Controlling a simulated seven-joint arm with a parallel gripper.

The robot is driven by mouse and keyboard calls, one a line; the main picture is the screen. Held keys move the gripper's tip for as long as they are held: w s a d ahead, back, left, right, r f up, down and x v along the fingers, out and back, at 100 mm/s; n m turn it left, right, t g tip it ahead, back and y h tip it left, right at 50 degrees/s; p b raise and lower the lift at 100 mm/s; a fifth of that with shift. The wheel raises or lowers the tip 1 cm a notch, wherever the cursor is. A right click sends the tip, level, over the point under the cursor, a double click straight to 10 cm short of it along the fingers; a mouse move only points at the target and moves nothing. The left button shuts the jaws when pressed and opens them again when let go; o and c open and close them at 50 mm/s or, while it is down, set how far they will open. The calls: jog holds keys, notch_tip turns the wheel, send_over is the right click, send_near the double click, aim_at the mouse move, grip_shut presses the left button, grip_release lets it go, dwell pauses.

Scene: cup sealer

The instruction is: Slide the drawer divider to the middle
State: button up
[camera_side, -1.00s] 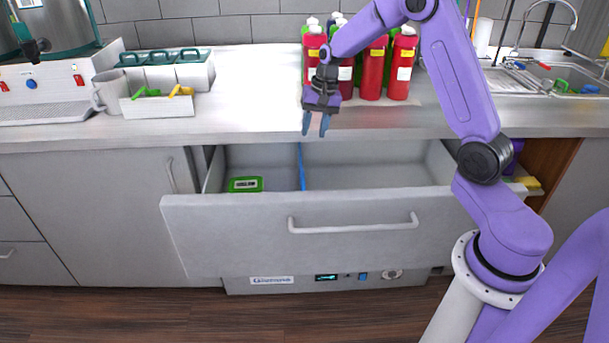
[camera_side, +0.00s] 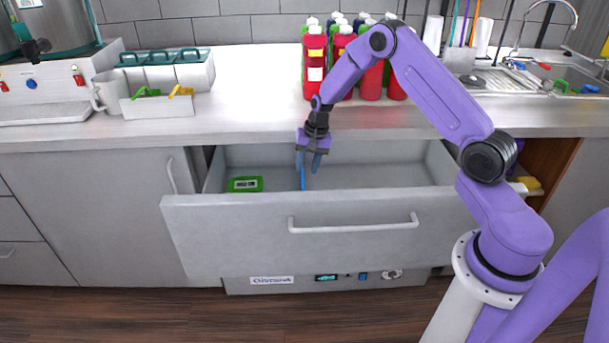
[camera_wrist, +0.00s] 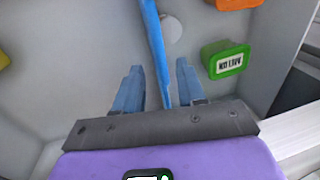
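The open drawer (camera_side: 290,232) has a blue divider (camera_side: 302,180) standing in it, left of the drawer's centre. A green box (camera_side: 245,184) lies in the compartment left of the divider. My gripper (camera_side: 308,166) is down at the drawer with its fingers open. In the wrist view my gripper (camera_wrist: 157,92) has one blue finger on each side of the divider (camera_wrist: 153,35), with gaps showing on both sides. The green box also shows in the wrist view (camera_wrist: 224,60). The divider's lower part is hidden by the drawer front in the side view.
The right compartment (camera_side: 380,175) looks mostly clear in the side view. Red bottles (camera_side: 315,65) stand on the counter behind. The wrist view also shows an orange thing (camera_wrist: 236,3) and a yellow thing (camera_wrist: 3,60) at its edges.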

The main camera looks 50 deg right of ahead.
aim_at(303, 179)
jog(key=shift+w+a+f, duration=0.15)
jog(key=shift+f, duration=0.9)
jog(key=shift+w+a+f, duration=0.15)
jog(key=shift+f, duration=0.9)
grip_shut()
